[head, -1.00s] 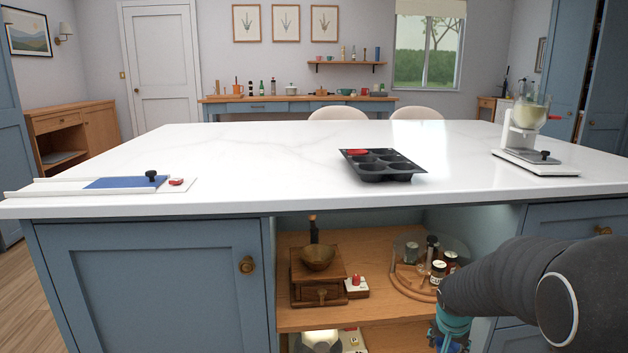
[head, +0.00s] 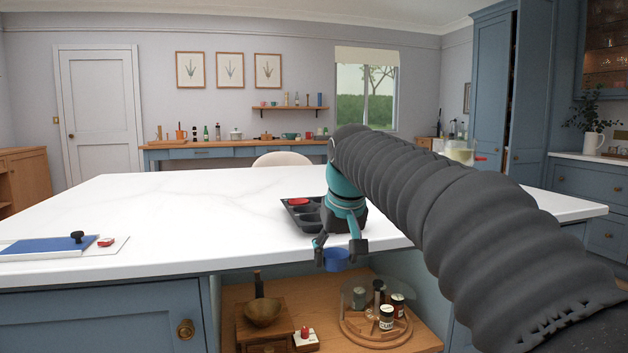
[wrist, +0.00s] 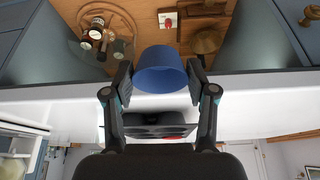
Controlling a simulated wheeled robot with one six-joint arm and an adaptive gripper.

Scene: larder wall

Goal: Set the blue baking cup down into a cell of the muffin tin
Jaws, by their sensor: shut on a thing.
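The blue baking cup (head: 335,260) is held between the fingertips of my gripper (head: 341,249), in front of the counter's front edge. In the wrist view the blue cup (wrist: 160,70) sits between both fingers of my gripper (wrist: 157,80), which touch its sides. The dark muffin tin (head: 303,218) lies on the white counter behind my gripper, partly hidden by it. A red cup (head: 298,202) sits in a far cell of the tin; the other visible cells look empty. The tin also shows in the wrist view (wrist: 155,131), partly covered.
The white counter (head: 170,215) is mostly clear to the left of the tin. A blue slide board (head: 48,244) lies at its left front. Below, an open shelf holds a wooden grinder with a bowl (head: 262,312) and a round turntable (head: 377,325) with jars.

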